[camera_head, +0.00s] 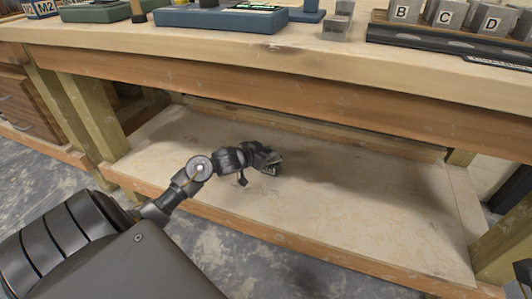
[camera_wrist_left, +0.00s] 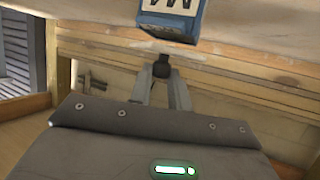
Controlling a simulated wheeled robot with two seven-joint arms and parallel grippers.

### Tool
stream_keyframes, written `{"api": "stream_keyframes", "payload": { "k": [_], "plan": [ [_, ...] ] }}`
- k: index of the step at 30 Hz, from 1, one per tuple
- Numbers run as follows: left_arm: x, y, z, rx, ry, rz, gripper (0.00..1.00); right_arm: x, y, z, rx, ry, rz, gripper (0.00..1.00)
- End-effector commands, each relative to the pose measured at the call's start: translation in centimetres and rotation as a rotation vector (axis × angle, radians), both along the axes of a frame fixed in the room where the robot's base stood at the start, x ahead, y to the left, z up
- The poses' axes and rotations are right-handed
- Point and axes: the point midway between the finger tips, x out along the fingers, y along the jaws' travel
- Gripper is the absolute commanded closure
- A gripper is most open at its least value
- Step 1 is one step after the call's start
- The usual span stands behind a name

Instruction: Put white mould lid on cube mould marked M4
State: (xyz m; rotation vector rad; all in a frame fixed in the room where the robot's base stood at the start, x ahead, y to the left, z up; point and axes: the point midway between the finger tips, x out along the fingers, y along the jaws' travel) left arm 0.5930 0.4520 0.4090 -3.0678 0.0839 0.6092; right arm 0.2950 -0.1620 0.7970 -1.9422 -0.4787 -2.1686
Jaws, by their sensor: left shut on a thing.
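My left gripper (camera_head: 262,157) reaches down over the lower shelf of the bench. Its fingers (camera_wrist_left: 161,74) in the left wrist view are close together on a small dark knob. A thin pale piece (camera_wrist_left: 168,49), which looks like the white mould lid, shows just beyond the fingertips. Next to it a blue cube mould (camera_wrist_left: 172,30) shows upside down; its black-on-white marking is cut by the frame and looks like M4. Whether lid and mould touch, I cannot tell.
The lower shelf (camera_head: 370,210) is otherwise bare. The tabletop (camera_head: 250,40) overhangs it. Wooden legs (camera_head: 92,115) flank the shelf.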

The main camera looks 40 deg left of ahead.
Motion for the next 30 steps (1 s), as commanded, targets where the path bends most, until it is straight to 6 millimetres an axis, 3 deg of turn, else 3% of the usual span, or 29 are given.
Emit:
{"api": "stream_keyframes", "payload": {
  "k": [15,16,20,30],
  "plan": [
    [0.0,0.0,-1.2,-0.001,0.0,0.001,1.0,0.1,0.0,-0.1,0.0,0.004,-0.001,0.22],
    [0.0,0.0,-1.2,0.0,0.001,0.001,0.78,0.1,0.0,-0.1,0.0,0.004,-0.001,0.22],
    [0.0,0.0,-1.2,0.0,0.0,0.0,0.61,0.1,0.0,-0.1,0.0,0.004,-0.001,0.22],
    [0.0,0.0,-0.9,0.001,-0.001,0.0,0.6,0.1,0.0,-0.1,0.0,0.004,-0.002,0.22]
  ]
}}
